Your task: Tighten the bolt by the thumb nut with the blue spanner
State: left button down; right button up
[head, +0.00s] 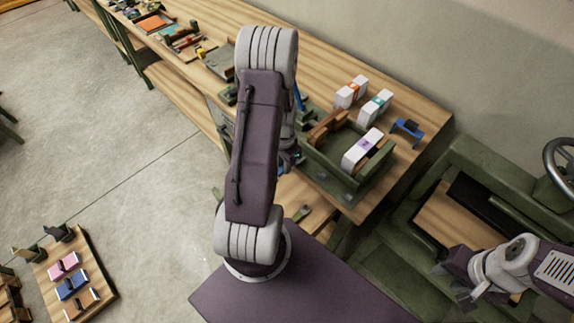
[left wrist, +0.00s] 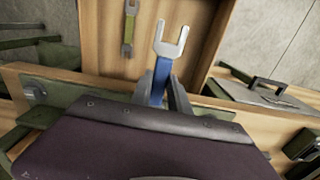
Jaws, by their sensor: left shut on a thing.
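In the left wrist view, the blue spanner (left wrist: 159,76) has a blue handle and a grey open-ended head pointing up in the picture. My left gripper (left wrist: 172,97) is shut on its handle. In the head view my left arm covers most of that gripper and the spanner. My right gripper (head: 455,283) is at the lower right of the head view, its tips apart with nothing seen between them. I cannot make out the bolt or the thumb nut in either view.
A green tray (head: 328,182) with a white box (head: 363,150) stands on the bench, near two more white boxes and a blue clamp-like piece (head: 408,130). A green-handled spanner (left wrist: 128,35) lies on wood. A wooden board (head: 93,250) with coloured blocks is at lower left.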

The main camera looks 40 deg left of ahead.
pick_arm(q)
jog(key=shift+w+a+m, duration=0.15)
jog(key=shift+a+m, duration=0.25)
jog(key=shift+m, duration=0.1)
jog(key=shift+d+n+p, duration=0.3)
jog(key=shift+d+n, duration=0.2)
jog(key=shift+n, duration=0.2)
jog(key=shift+r, duration=0.1)
notch_tip(320, 180, up, 4)
jog(key=p, duration=0.4)
jog(key=shift+r, duration=0.25)
jog(key=shift+f, duration=0.1)
